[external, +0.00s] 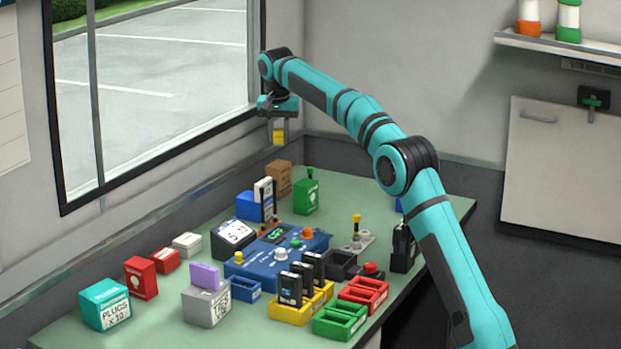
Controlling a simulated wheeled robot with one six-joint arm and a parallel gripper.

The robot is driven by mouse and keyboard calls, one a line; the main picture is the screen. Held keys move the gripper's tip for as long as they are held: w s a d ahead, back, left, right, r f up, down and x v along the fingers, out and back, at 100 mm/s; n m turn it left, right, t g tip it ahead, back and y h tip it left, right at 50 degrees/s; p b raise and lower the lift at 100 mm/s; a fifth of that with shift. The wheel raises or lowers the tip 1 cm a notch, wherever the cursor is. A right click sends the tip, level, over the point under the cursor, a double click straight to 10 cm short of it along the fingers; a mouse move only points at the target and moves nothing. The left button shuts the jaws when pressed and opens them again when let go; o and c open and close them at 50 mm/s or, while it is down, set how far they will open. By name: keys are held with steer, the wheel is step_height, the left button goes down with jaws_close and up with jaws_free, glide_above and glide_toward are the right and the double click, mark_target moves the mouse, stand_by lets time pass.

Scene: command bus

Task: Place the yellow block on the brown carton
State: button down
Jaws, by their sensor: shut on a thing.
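The yellow block (279,137) is held in my gripper (279,130), which is shut on it and points down. My gripper and the block are in the air, above the back of the green table. The brown carton (279,180) stands at the table's back edge, below the block in the picture. There is a visible gap between the block and the carton. The carton's lower left part is hidden behind a white and black device and a blue box.
Close to the carton stand a green box (307,197), a blue box (248,207) and a white and black radio (264,200). A blue console (277,258) and several coloured trays fill the table's middle and front. The window wall (200,170) runs behind the table.

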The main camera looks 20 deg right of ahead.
mark_target(278, 145)
steer(key=shift+f, duration=2.4)
steer(key=shift+w+a+f, duration=0.1)
steer(key=shift+f, duration=0.3)
steer(key=shift+f, duration=0.1)
steer(key=c, duration=1.1)
jaws_free()
steer(key=r, duration=0.3)
steer(key=s+r, duration=0.1)
steer(key=r, duration=0.7)
steer(key=shift+s+a+r, duration=0.2)
steer(key=shift+a, duration=0.15)
steer(key=shift+s+r, duration=0.1)
steer(key=shift+r, duration=0.3)
